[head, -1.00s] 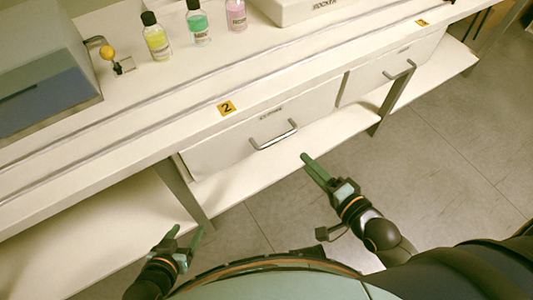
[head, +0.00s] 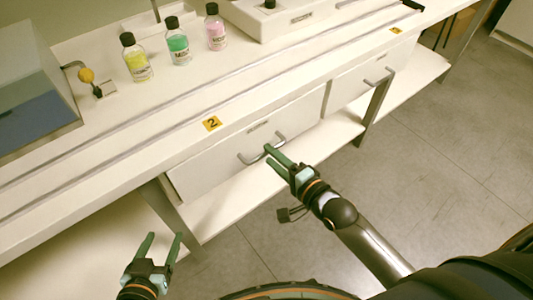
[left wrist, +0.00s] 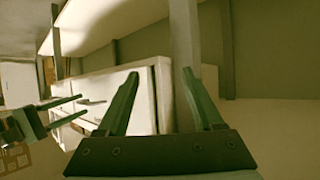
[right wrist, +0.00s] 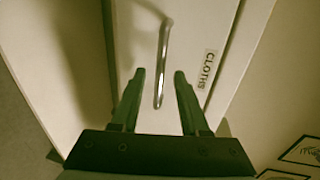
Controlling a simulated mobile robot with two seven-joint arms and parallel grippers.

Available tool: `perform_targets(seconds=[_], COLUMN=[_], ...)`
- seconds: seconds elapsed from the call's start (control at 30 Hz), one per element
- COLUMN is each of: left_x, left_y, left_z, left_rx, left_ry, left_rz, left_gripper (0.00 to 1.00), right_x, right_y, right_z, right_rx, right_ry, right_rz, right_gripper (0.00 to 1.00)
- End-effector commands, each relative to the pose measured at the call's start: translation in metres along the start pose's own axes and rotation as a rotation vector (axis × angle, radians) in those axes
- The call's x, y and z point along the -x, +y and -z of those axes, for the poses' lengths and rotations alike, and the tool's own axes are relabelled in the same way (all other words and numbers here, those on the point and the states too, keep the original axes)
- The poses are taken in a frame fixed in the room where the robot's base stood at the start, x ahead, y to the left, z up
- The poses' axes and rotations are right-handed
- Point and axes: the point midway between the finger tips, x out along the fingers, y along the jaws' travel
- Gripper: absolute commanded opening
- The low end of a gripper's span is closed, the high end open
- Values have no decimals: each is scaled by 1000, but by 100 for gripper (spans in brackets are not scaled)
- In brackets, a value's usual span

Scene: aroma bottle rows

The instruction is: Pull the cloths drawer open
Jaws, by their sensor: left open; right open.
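The cloths drawer (head: 225,163) is a white front with a small label and a silver bar handle (head: 250,160), under the bench beside the yellow "2" tag. It appears closed. My right gripper (head: 268,153) is open right at the handle. In the right wrist view the handle (right wrist: 163,65) runs toward the gap between the open fingers (right wrist: 158,80), and the CLOTHS label (right wrist: 208,70) shows to its right. Whether a finger touches the handle I cannot tell. My left gripper (head: 162,242) is open and empty, low at the left, away from the drawer.
A second drawer (head: 350,80) with a handle is further right. Yellow (head: 137,63), green (head: 178,45) and pink (head: 216,30) bottles stand on the bench top. A lower shelf (head: 225,200) runs beneath the drawers. The floor (head: 430,160) at right is clear.

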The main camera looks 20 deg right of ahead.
Motion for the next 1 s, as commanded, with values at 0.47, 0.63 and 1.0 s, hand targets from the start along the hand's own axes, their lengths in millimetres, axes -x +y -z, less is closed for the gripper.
perform_targets(seconds=[0.47, 0.63, 1.0], left_x=[2, 2, 2], left_y=[-5, -5, -6], left_z=[43, 43, 42], left_rx=[-49, -49, -49], left_ry=[165, 165, 164], left_rz=[12, 12, 12], left_gripper=[68, 68, 68], right_x=[-29, -29, -29], right_y=[0, 0, 0], right_z=[0, 0, 0], right_rx=[-1, -1, -1], right_ry=[-1, -1, -1], right_rz=[0, -1, -1], right_gripper=[45, 45, 5])
